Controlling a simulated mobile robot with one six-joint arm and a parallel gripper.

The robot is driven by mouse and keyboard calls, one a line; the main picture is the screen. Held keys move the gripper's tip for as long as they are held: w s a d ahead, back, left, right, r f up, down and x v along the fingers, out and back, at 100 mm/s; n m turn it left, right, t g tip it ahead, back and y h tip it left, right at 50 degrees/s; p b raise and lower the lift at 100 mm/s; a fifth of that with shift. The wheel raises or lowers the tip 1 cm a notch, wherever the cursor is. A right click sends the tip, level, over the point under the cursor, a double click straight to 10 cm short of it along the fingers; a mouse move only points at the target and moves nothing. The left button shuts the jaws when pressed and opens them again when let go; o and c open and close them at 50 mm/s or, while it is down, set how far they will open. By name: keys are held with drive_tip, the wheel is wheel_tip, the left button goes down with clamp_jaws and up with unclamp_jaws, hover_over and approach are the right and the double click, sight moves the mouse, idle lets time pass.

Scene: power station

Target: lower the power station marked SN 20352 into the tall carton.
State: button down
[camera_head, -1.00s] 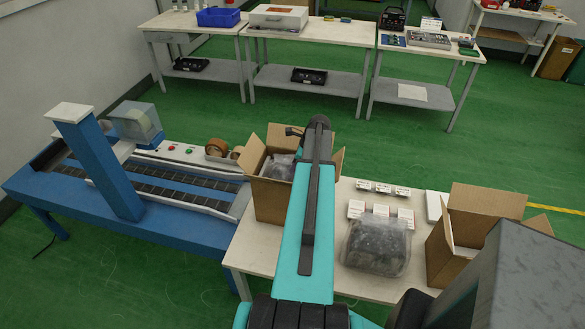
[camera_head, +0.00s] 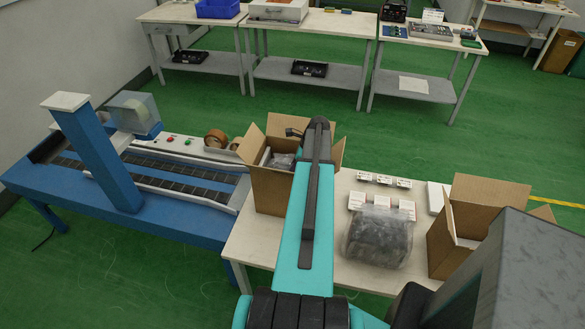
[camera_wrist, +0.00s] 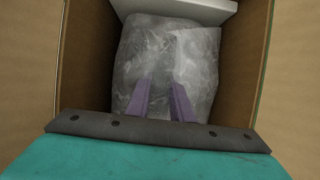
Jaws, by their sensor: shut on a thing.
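A power station in a clear, crinkled bag (camera_wrist: 150,55) is inside an open brown carton (camera_wrist: 90,50) in the wrist view. My gripper (camera_wrist: 160,92) has its two purple fingers closed on it from above. The carton walls stand around the bag on the sides in view. In the head view the same carton (camera_head: 268,190) stands at the table's left end, and a little of the bagged power station (camera_head: 282,160) shows inside. My arm hides my gripper there. A second bagged power station (camera_head: 378,238) sits on the table, right of my arm. No serial number is readable.
A white piece (camera_wrist: 185,8) lies along the carton's far side. Another open carton (camera_head: 460,225) stands at the table's right end. Small white boxes (camera_head: 383,205) are behind the second bag. A blue conveyor machine (camera_head: 120,190) is at the left.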

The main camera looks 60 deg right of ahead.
drive_tip(key=shift+r, duration=0.15)
drive_tip(key=c, duration=1.5)
unclamp_jaws()
drive_tip(key=shift+s+f, duration=0.1)
drive_tip(key=shift+f, duration=0.1)
drive_tip(key=shift+r+p, duration=3.55)
drive_tip(key=shift+r, duration=2.55)
drive_tip(key=shift+r, duration=0.1)
drive_tip(key=shift+r+p, duration=0.8)
drive_tip(key=shift+r, duration=4.1)
